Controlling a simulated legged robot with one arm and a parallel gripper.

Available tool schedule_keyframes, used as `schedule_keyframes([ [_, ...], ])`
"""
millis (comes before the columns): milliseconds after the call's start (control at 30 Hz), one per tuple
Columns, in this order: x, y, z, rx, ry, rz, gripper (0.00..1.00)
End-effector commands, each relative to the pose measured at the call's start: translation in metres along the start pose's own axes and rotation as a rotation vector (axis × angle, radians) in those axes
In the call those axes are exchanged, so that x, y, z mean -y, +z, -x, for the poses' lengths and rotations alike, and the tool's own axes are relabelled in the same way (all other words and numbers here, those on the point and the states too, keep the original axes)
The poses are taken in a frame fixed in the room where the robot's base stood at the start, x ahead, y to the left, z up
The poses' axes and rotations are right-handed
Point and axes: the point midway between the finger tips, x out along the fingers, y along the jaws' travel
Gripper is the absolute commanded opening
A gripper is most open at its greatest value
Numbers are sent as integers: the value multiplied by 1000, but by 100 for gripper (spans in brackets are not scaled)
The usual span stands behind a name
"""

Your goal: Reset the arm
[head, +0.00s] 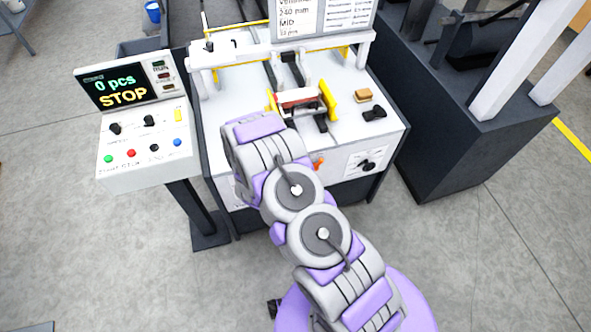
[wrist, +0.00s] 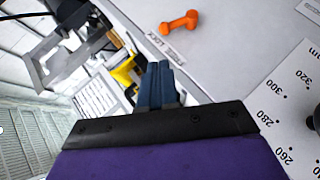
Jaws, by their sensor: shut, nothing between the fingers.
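My arm reaches from the lower right up to the front of the folder gluer (head: 232,80) in the head view. My gripper is hidden behind the arm there. In the wrist view my gripper (wrist: 158,75) shows dark blue fingers close together, shut and empty. An orange lever (wrist: 180,22) on the machine's front lies beyond the fingertips, apart from them, beside a FREE/LOCK label (wrist: 167,45). The lever also shows in the head view (head: 318,163), just right of my arm.
The control panel (head: 140,165) at the left has coloured buttons and a screen (head: 122,87) reading "0 pcs STOP". A scale plate (wrist: 285,105) lies right of the fingers. Yellow guides (head: 329,100) stand on the machine. A dark machine (head: 465,130) stands right; floor is clear in front.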

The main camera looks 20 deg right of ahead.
Motion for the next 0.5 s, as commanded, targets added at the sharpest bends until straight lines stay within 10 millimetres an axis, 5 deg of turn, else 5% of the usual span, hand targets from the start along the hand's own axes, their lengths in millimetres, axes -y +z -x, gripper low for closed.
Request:
schedule_keyframes([
  [500, 10, -11, 13, -3, 13, 8, 0],
])
